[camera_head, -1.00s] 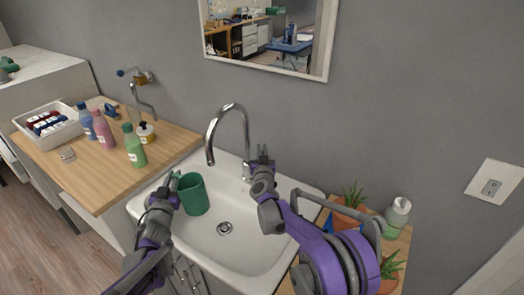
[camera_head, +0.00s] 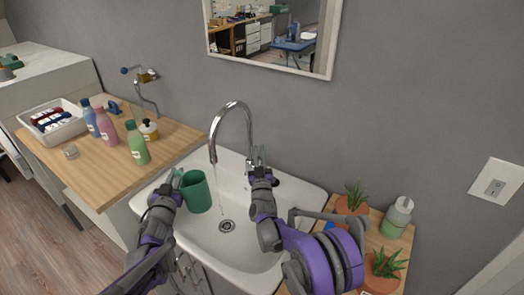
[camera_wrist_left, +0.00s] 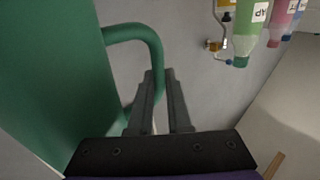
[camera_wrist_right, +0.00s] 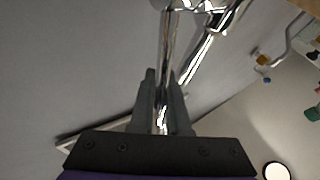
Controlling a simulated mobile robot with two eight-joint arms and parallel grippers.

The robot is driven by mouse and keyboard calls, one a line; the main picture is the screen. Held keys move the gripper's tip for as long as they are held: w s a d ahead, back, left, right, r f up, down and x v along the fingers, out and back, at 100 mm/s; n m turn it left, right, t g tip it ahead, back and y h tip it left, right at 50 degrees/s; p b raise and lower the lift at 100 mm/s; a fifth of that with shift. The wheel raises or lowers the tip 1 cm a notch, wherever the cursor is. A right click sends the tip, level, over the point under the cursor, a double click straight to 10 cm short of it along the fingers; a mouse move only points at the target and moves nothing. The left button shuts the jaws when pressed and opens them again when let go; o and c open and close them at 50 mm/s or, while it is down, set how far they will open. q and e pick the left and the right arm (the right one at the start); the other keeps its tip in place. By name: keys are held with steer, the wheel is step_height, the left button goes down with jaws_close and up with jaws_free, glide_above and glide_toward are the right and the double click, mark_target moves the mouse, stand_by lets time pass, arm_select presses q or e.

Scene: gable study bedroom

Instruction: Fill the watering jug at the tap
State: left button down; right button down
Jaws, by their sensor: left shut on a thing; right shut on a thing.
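The green watering jug (camera_head: 197,192) is held upright over the left part of the white sink (camera_head: 246,243). My left gripper (camera_head: 177,179) is shut on its handle, which shows between the fingers in the left wrist view (camera_wrist_left: 152,52). The chrome tap (camera_head: 233,107) arches over the basin. A thin stream of water (camera_head: 216,182) falls from its spout, just right of the jug, into the basin. My right gripper (camera_head: 257,160) is at the tap's base. In the right wrist view its fingers are shut on a chrome part, seemingly the tap lever (camera_wrist_right: 160,118).
Left of the sink, a wooden counter (camera_head: 92,172) carries several bottles and a white tray (camera_head: 77,129). A wall tap (camera_head: 147,77) is above it. Potted plants (camera_head: 383,270) and a soap bottle (camera_head: 397,218) stand on the right. A mirror (camera_head: 327,62) hangs above.

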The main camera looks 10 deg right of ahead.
steer(key=shift+s+a+f+n+t+y, duration=0.15)
steer(key=shift+s+a+n+t+y, duration=0.15)
steer(key=shift+s+a+n+t, duration=0.35)
steer(key=shift+w+d+n, duration=0.1)
steer(key=shift+d+n, duration=0.05)
steer(key=shift+n, duration=0.1)
steer(key=c, duration=0.9)
jaws_free()
steer(key=s+a, duration=0.1)
steer(key=s, duration=1.2)
steer(key=shift+a+f, duration=0.25)
steer(key=shift+a, duration=0.05)
